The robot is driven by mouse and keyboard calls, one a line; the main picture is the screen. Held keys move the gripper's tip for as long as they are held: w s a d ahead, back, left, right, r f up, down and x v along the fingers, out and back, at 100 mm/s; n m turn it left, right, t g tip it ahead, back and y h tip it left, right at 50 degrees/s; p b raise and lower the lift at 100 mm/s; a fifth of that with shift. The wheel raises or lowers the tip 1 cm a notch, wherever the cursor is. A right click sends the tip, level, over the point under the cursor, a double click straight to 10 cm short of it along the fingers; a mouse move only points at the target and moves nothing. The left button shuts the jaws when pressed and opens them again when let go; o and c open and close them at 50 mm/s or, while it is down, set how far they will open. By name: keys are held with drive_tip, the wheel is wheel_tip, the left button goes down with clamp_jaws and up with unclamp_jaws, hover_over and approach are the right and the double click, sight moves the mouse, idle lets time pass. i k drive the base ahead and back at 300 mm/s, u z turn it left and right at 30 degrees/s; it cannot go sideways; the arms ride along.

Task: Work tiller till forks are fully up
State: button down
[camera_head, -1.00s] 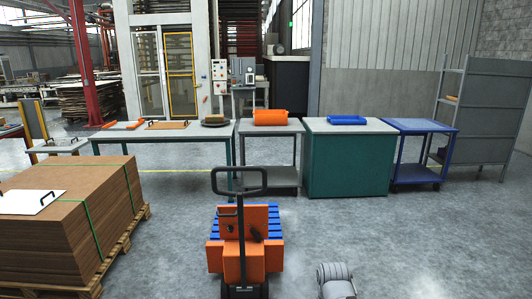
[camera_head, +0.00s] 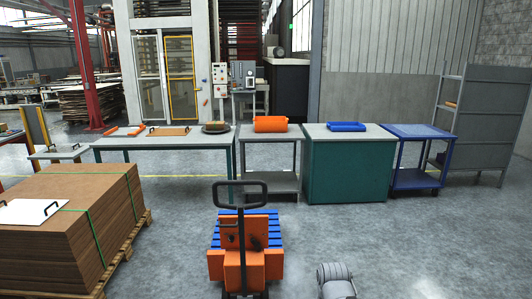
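An orange pallet jack (camera_head: 245,264) stands on the floor at the bottom centre, facing away from me. Its dark tiller (camera_head: 242,226) rises from the body and ends in a loop handle (camera_head: 240,184). A blue slatted pallet (camera_head: 268,228) lies just beyond the orange body. The forks are hidden by the body and the pallet, so their height cannot be told. A grey rounded part of my arm (camera_head: 336,281) shows at the bottom, right of the jack and apart from it. My gripper is not in view.
A strapped stack of brown boards (camera_head: 75,230) on a wooden pallet stands close on the left. Behind the jack stand a long table (camera_head: 160,143), a grey cart, a teal cabinet (camera_head: 350,170) and a blue cart (camera_head: 412,178). The floor (camera_head: 430,250) at right is clear.

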sight(244, 295)
drive_tip(key=z, duration=0.25)
drive_tip(key=i, duration=1.2)
drive_tip(key=u, duration=0.4)
